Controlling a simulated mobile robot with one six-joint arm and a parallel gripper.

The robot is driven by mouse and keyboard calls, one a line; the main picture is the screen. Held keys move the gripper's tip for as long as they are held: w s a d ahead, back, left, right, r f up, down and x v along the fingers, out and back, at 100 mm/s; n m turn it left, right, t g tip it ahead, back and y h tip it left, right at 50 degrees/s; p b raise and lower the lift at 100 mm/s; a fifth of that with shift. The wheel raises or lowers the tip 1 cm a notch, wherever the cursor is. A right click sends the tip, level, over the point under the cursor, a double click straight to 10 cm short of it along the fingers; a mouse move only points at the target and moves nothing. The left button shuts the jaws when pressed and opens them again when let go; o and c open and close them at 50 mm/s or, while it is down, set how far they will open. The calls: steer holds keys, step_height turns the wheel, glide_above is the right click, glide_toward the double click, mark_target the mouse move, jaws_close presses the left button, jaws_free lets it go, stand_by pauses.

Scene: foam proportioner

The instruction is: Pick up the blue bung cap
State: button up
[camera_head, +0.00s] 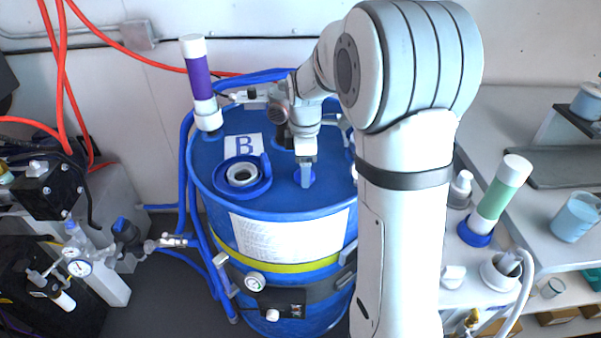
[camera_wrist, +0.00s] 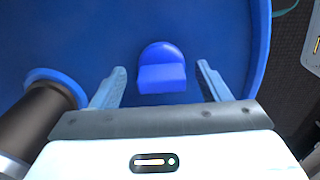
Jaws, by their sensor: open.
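The blue bung cap (camera_wrist: 162,78) is on the blue drum top, with a rounded back and a flat raised front face in the wrist view. My gripper (camera_wrist: 161,69) is open, with one finger on each side of the cap and a gap visible on both sides. In the head view my gripper (camera_head: 306,180) points down at the front right part of the drum top (camera_head: 275,200), and its fingers largely hide the cap. Whether the fingertips touch the drum top cannot be told.
A blue ring-shaped fitting (camera_head: 242,177) and a "B" label (camera_head: 243,146) are left of my gripper on the drum. A purple-and-white cylinder (camera_head: 199,80) stands at the back left. A green-and-white cylinder (camera_head: 498,195) stands on the right bench.

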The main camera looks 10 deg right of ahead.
steer(key=shift+s, duration=0.1)
steer(key=c, duration=1.1)
